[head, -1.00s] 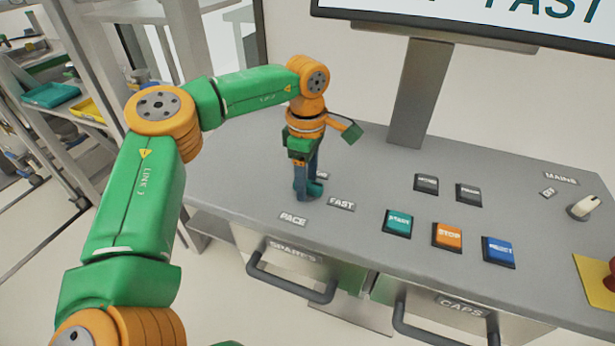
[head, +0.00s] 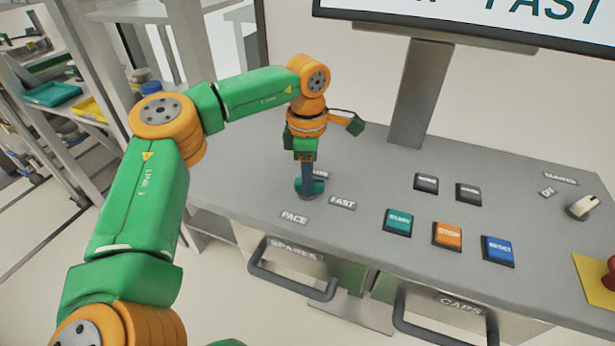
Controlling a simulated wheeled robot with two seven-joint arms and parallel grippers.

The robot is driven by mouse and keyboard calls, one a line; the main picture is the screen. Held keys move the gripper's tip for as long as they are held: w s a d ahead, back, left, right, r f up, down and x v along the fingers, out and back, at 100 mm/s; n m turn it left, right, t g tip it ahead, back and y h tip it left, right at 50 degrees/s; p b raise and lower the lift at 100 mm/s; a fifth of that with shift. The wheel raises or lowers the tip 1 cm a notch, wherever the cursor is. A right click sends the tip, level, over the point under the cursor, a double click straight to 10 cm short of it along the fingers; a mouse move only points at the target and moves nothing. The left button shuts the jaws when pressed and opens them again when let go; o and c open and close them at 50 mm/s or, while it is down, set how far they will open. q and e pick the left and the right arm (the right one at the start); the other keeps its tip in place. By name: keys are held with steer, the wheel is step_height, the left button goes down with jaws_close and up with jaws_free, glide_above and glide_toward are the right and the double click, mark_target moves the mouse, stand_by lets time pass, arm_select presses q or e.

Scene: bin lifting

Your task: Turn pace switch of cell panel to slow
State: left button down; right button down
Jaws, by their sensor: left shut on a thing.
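The pace switch (head: 317,188) is a small teal knob on the grey cell panel (head: 370,190), above the PACE label (head: 294,217). My left gripper (head: 308,186) points down over it and is shut on it, hiding much of it. The FAST label (head: 342,202) lies to the right of the knob. Another label (head: 320,174), just behind the gripper, is partly hidden. The screen (head: 470,25) at the top shows the word FAST, cut off by the frame. My right gripper is not in view.
Teal START (head: 398,223), orange STOP (head: 447,236) and blue (head: 498,250) buttons sit right of the switch, with two dark buttons behind. A mains knob (head: 581,207) and a red button on yellow stand far right. Drawer handles (head: 292,277) jut from the front.

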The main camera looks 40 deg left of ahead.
arm_select(q)
steer(key=n, duration=1.1)
steer(key=shift+p, duration=0.3)
steer(key=shift+n, duration=1.8)
steer(key=c, duration=0.6)
jaws_free()
steer(key=shift+c, duration=0.2)
step_height(320, 180, up, 7)
steer(key=shift+r, duration=0.1)
